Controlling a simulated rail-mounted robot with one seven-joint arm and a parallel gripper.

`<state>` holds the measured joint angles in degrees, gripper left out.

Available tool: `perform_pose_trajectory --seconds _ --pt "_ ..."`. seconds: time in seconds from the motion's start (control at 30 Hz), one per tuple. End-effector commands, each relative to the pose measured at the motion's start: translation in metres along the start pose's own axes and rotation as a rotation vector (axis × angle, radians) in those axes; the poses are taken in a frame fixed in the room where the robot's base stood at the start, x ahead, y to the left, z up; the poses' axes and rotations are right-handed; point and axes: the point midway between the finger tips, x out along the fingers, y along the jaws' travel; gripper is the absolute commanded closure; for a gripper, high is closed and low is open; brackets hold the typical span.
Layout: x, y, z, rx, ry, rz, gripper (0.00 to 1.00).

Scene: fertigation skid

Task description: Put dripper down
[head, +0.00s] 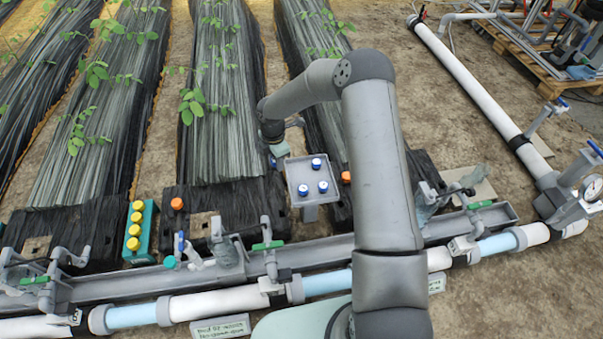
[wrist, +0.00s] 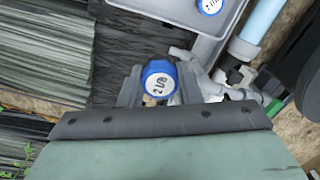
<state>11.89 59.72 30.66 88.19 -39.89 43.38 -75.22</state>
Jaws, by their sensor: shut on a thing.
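My gripper (wrist: 158,98) is shut on a blue-capped dripper (wrist: 160,78) marked with a 2 in the wrist view. The cap faces the camera between the two dark jaws; its lower part is mostly hidden. In the head view my gripper (head: 281,149) hangs just behind and left of a small grey tray (head: 302,198). Three blue-and-white drippers (head: 316,163) stand on that tray. In the wrist view the tray's edge (wrist: 180,12) and one more blue dripper (wrist: 209,5) show at the top, apart from the held one.
A teal rack (head: 130,244) with several yellow caps (head: 136,217) stands left. A white-and-blue pipe (head: 220,304) with green-handled valves (head: 268,246) runs along the front. Black-covered plant beds (head: 225,120) lie behind. Orange caps (head: 177,204) sit on the bed ends.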

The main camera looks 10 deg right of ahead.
Motion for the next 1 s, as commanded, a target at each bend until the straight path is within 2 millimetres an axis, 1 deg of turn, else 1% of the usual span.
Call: perform_pose_trajectory --seconds 0.03,0.17,0.2,0.3,0.4,0.63,0.73,0.8,0.9,1.0 --pt "0.011 0.002 0.014 0.007 0.001 -0.001 0.96" --pt "0.025 0.007 0.045 0.007 0.002 -0.001 0.96" --pt "0.034 0.008 0.052 0.005 0.003 -0.002 0.96" --pt "0.052 0.010 0.066 0.004 0.003 -0.001 0.96" --pt "0.064 0.012 0.077 0.004 0.001 -0.001 0.96" --pt "0.075 0.014 0.088 0.003 0.001 -0.001 0.96" --pt "0.086 0.015 0.095 0.005 0.002 -0.001 0.96" --pt "0.098 0.014 0.093 0.002 0.002 -0.003 0.96" --pt "0.111 0.015 0.093 0.002 0.001 -0.001 0.96" --pt "0.111 0.015 0.093 0.002 0.000 0.001 0.96"
